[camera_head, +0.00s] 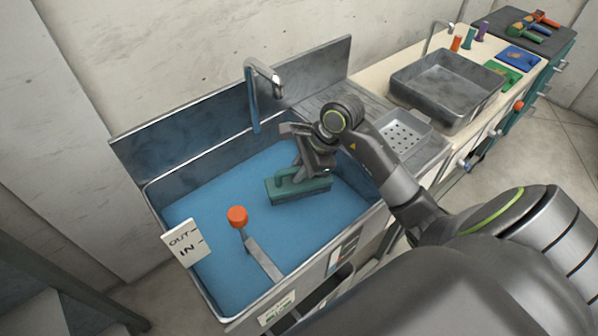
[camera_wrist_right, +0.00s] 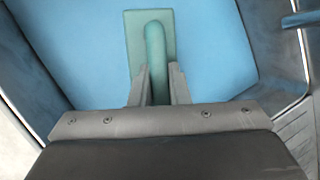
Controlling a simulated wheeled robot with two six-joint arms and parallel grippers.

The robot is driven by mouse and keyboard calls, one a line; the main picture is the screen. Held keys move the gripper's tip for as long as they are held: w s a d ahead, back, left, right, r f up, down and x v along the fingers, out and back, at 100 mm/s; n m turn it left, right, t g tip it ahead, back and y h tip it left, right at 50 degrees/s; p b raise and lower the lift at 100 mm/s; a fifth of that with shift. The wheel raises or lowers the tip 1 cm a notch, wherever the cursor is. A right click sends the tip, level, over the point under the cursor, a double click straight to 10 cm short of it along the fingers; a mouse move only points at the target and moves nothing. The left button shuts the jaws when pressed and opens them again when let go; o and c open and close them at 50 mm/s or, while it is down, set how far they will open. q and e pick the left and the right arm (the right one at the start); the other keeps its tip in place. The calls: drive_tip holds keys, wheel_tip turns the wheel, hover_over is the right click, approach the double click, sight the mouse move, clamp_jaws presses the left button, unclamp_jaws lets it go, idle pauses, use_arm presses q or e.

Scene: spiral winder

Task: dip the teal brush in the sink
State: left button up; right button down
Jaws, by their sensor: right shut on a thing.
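The teal brush (camera_head: 299,190) is a flat block with a raised handle. It is inside the large metal sink (camera_head: 178,150), over the blue water (camera_head: 210,185). My right gripper (camera_head: 312,178) is shut on the brush's handle from above. The right wrist view shows the two fingers (camera_wrist_right: 157,88) on either side of the brush handle (camera_wrist_right: 155,50), with the blue water around it. I cannot tell how deep the brush sits in the water. My left gripper is not in view.
A faucet (camera_head: 264,76) rises at the sink's back. An orange-knobbed lever (camera_head: 238,215) and an OUT/IN sign (camera_head: 186,243) are at the front left. A perforated tray (camera_head: 403,138) and a second, grey sink (camera_head: 447,84) lie to the right. Blue water to the left is open.

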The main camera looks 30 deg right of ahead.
drive_tip(key=shift+r+p, duration=2.6)
drive_tip(key=shift+r, duration=2.95)
